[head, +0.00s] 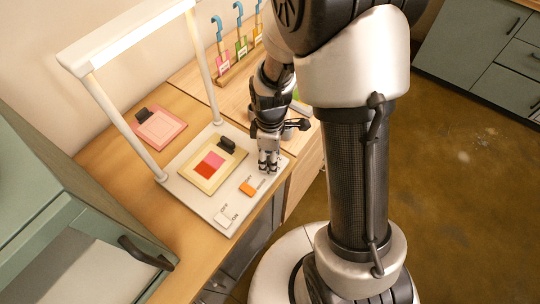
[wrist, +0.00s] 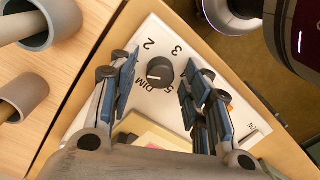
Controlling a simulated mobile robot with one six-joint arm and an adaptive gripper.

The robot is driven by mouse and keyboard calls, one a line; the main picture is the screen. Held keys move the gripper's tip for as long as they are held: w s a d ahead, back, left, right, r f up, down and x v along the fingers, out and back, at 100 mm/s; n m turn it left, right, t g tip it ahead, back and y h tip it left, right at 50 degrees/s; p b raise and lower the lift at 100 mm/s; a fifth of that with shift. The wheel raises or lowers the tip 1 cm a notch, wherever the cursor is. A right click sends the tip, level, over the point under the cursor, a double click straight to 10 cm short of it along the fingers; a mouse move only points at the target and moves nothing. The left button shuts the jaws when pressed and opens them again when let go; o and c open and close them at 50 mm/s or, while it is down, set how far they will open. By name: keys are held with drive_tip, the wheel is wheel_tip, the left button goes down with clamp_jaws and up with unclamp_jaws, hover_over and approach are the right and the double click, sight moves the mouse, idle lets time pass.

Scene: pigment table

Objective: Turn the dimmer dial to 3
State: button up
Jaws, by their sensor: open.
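The dimmer dial (wrist: 160,72) is a dark round knob on a white panel (wrist: 95,100) in the wrist view. A short white mark shows on its lower left part. The printed 3 (wrist: 177,50) and 2 (wrist: 149,44) stand above it, with DIM below it. My gripper (wrist: 160,70) is open, with one finger on each side of the dial and gaps visible between fingers and knob. In the head view my gripper (head: 267,165) points down at the right end of the white lamp base (head: 195,200) and hides the dial.
The lamp's upright post (head: 204,70) stands left of my gripper. A rack of hooked tools (head: 240,65) stands behind.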

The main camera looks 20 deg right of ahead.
drive_tip(key=shift+c, duration=0.4)
clamp_jaws()
drive_tip(key=shift+m, duration=0.4)
drive_tip(key=m+p, duration=0.1)
drive_tip(key=m, duration=0.2)
drive_tip(key=shift+r+m, duration=0.1)
drive_tip(key=shift+m, duration=0.3)
drive_tip(key=m+p, duration=0.1)
drive_tip(key=m, duration=0.4)
drive_tip(key=m+p, duration=0.1)
drive_tip(key=m, duration=0.6)
drive_tip(key=shift+m+p, duration=0.3)
drive_tip(key=m+p, duration=0.2)
drive_tip(key=m, duration=0.4)
drive_tip(key=shift+m, duration=0.4)
